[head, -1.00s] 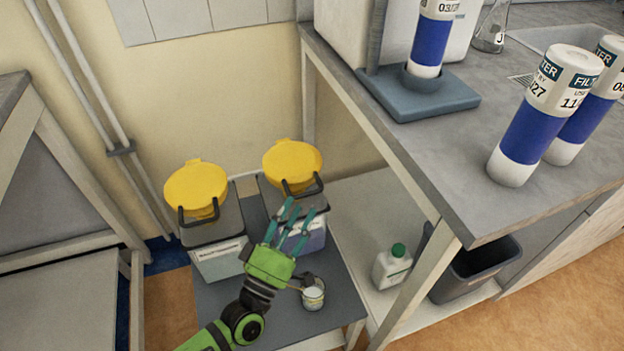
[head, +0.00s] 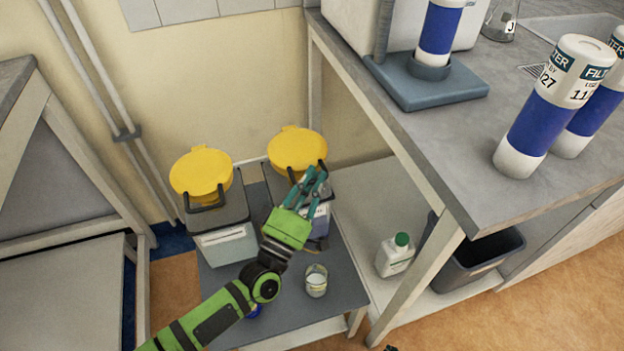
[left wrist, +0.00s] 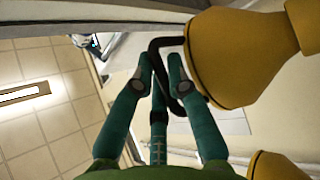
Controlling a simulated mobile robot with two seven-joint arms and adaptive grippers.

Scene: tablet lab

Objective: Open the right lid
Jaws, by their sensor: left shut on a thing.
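The right yellow lid (head: 297,148) sits at the back of the right box, with a black loop handle (left wrist: 157,44) on its front. My left gripper (head: 314,180) is at this handle and shut on it; the fingers hide part of the handle in the head view. In the left wrist view the green fingertips (left wrist: 160,70) are beside the yellow lid (left wrist: 235,60), with the black handle between them. The left yellow lid (head: 201,172) is on the neighbouring box (head: 225,243).
A white bottle with a green cap (head: 395,256) and a dark bin (head: 478,262) are to the right. The workbench (head: 440,150) edge rises close on the right.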

